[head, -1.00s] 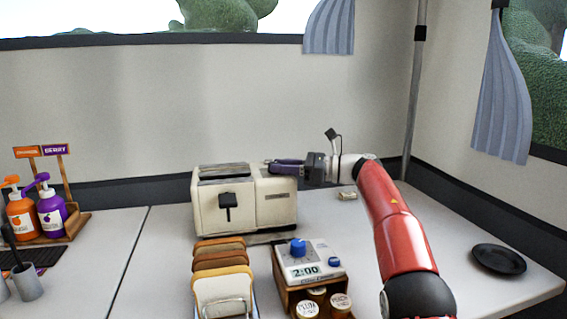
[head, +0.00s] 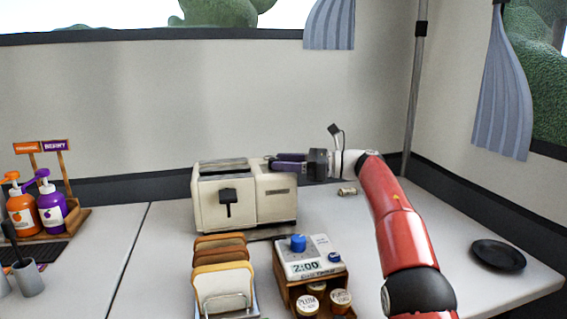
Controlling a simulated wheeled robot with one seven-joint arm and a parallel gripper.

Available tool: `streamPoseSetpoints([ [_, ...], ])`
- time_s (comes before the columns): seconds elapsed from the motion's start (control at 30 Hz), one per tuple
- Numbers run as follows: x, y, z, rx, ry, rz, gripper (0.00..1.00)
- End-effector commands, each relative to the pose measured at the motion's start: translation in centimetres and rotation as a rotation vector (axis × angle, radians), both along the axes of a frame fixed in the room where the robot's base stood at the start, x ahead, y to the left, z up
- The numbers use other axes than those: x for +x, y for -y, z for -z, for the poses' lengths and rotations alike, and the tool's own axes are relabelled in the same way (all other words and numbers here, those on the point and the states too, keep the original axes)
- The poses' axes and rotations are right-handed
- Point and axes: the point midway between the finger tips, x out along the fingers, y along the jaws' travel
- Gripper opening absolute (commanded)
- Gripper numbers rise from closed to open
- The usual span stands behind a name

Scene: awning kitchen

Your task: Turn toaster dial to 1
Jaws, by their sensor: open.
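The cream toaster (head: 245,196) stands on the table near the back wall, with a black lever on its front face. Its dial does not show in this view; the toaster's right side is turned away from me. My gripper (head: 272,162) is at the toaster's upper right edge, reaching in from the right with its purple-grey fingers pointing left. The fingers are open. They overlap the toaster's top right corner in the picture, and I cannot tell whether they touch it.
In front stand a rack of bread slices (head: 223,284) and a wooden box of jars with a timer (head: 308,258) on top. A small roll-like item (head: 347,191) lies right of the toaster. A black plate (head: 498,254) is at the right. Orange and purple bottles (head: 51,208) stand left.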

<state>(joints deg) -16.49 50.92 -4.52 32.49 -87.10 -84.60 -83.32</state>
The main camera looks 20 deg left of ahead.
Motion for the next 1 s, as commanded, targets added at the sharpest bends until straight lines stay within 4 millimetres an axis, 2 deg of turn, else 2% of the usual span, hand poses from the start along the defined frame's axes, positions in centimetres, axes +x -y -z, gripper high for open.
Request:
streamPoseSetpoints([
  [0.3, 0.9, 5.3, 0.1, 0.001, 0.0, 0.004, 0.5],
  [0.43, 1.0, 6.6, 0.1, 0.0, 0.0, 0.002, 0.5],
  [0.87, 1.2, 7.0, -0.2, 0.007, -0.008, 0.01, 0.5],
  [0.97, 1.7, 6.6, -1.7, 0.048, -0.063, 0.061, 0.5],
  [1.0, 2.1, 6.4, -2.8, 0.082, -0.107, 0.098, 0.5],
])
